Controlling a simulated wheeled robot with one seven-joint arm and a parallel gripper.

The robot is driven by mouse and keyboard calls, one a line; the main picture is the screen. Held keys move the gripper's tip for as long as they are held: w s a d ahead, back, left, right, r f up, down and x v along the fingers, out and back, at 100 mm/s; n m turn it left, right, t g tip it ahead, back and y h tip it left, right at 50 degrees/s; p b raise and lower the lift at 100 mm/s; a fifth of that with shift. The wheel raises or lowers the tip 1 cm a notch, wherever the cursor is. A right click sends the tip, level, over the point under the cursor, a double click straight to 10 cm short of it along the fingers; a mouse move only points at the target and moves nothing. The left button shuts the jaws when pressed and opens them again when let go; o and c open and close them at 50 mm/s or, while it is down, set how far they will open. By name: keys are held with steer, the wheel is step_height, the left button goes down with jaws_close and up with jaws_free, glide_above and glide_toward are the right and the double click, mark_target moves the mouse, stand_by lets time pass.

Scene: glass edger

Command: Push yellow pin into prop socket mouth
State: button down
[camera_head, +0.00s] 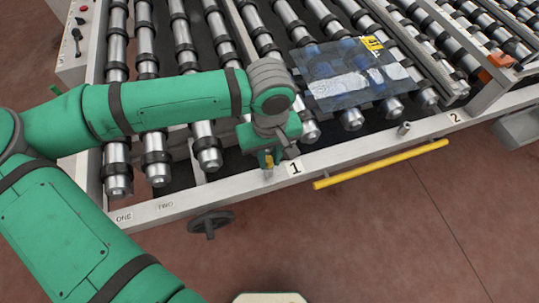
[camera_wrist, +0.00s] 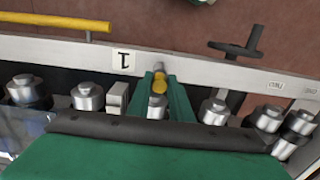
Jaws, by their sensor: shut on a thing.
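My gripper (camera_head: 268,158) is at the front rail, just left of the label 1, pointing down. It is shut on the yellow pin (camera_head: 270,160). In the wrist view the yellow pin (camera_wrist: 160,85) sits between the two green fingers (camera_wrist: 161,86). A short grey metal socket (camera_wrist: 158,68) shows just beyond the pin, on the rail beside the label 1. The pin and this socket overlap in view, so I cannot tell how far the pin is in its mouth. A similar metal socket (camera_head: 404,128) stands on the rail near the label 2.
The pale front rail (camera_head: 350,143) runs along the roller bed. A glass sheet (camera_head: 350,78) with a yellow tag lies on the rollers. A yellow bar (camera_head: 380,165) and a dark handwheel (camera_head: 211,224) are at the rail's front. The floor in front is open.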

steer(key=shift+f, duration=0.65)
steer(key=c, duration=1.5)
jaws_free()
step_height(320, 180, up, 11)
steer(key=shift+f, duration=0.1)
